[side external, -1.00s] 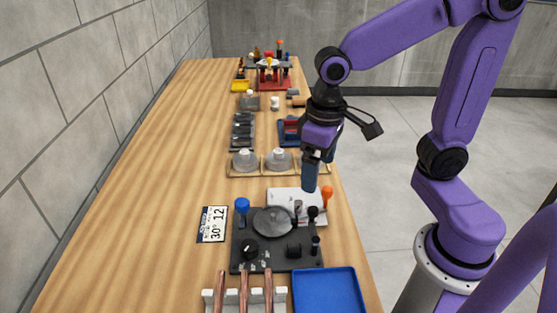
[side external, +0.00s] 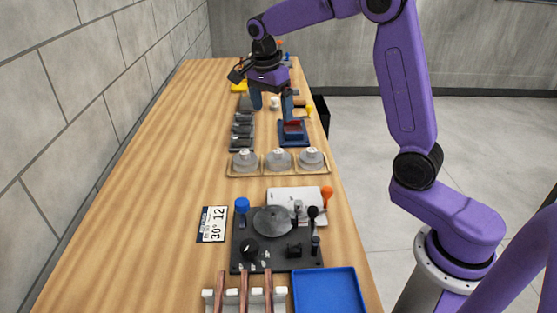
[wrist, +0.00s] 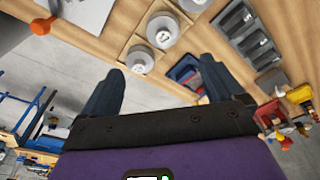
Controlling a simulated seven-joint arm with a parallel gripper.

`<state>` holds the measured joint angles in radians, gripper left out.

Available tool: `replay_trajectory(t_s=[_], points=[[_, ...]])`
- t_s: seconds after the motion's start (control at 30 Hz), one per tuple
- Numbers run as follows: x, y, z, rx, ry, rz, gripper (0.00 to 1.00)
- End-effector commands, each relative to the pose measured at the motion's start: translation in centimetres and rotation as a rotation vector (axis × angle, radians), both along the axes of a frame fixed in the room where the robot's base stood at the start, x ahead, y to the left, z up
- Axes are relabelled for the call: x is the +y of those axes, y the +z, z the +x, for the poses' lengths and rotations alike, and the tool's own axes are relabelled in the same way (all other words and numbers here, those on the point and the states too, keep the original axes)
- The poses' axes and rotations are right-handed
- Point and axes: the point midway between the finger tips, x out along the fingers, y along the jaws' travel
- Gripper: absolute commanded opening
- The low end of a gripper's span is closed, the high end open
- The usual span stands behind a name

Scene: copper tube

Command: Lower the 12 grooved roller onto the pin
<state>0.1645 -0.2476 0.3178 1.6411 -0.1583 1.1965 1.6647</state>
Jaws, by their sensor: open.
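Three grey rollers with pale raised hubs stand in a row in a wooden tray (side external: 228,172): left (side external: 244,161), middle (side external: 278,160) and right (side external: 311,159). They also show in the wrist view, the nearest one (wrist: 140,60) just beyond one finger. I cannot read which roller is the 12. The black bending fixture (side external: 242,263) nearer the camera carries a round grey disc (side external: 272,221); I cannot make out a pin on it. A card (side external: 212,224) reads 30° and 12. My gripper (side external: 271,103) is open and empty, beyond the rollers, above the far part of the bench.
A blue and red device (side external: 293,132) sits beyond the tray, below my gripper. A dark slotted holder (side external: 242,132) is to its left. A blue tray (side external: 329,291) and copper tubes (side external: 244,291) are at the near end. The bench's left side is clear.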

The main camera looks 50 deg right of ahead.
Motion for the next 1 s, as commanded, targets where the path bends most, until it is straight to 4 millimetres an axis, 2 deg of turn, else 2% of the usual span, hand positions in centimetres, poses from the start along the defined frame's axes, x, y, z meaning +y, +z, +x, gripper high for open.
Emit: replay_trajectory(t_s=[0.17, 0.73, 1.0], points=[[-0.7, -0.7, 0.4, -0.002, -0.053, -0.003, 0.94], [-2.2, -10.6, 0.3, -0.001, -0.048, -0.003, 0.94], [-2.4, -12.4, 0.3, -0.003, -0.048, -0.002, 0.94]])
